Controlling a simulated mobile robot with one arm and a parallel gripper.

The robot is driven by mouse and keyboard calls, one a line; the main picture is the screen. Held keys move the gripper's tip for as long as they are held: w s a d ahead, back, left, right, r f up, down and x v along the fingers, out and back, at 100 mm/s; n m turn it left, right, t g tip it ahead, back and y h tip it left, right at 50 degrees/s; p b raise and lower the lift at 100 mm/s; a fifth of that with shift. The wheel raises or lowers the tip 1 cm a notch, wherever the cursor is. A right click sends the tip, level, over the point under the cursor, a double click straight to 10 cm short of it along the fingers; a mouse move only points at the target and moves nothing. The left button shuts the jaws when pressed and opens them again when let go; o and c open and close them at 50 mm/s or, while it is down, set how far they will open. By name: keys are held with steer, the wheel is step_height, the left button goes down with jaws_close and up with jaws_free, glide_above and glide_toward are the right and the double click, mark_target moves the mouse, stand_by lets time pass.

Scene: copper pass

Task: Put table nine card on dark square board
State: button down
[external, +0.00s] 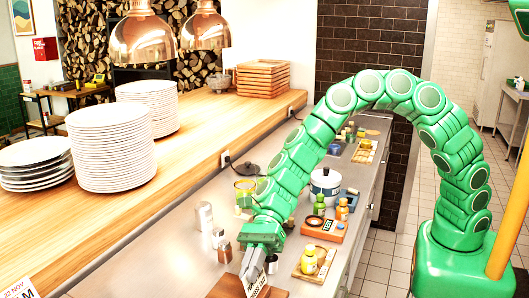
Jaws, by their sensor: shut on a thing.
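My gripper (256,266) is at the bottom middle of the external view, pointing down over the steel counter. It is shut on a white card with dark lettering (253,285); the lettering is too small and tilted to read fully. The card is tilted and is over or at a brown square board (225,288) at the bottom edge of the view. I cannot tell whether the card touches the board. Part of the board is hidden by the card and cut off by the frame.
Steel cups (224,253) and a pale can (204,216) stand left of my gripper. A small tray with a yellow bottle (309,262) is to the right. An orange scale (322,228), bottles and a white pot (325,184) stand farther back.

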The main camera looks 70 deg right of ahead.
steer(key=shift+f, duration=0.15)
steer(key=c, duration=1.3)
jaws_free()
steer(key=shift+d+r, duration=0.15)
steer(key=shift+r, duration=0.05)
steer(key=v, duration=1.1)
steer(key=shift+d+r, duration=0.1)
steer(key=shift+d, duration=0.2)
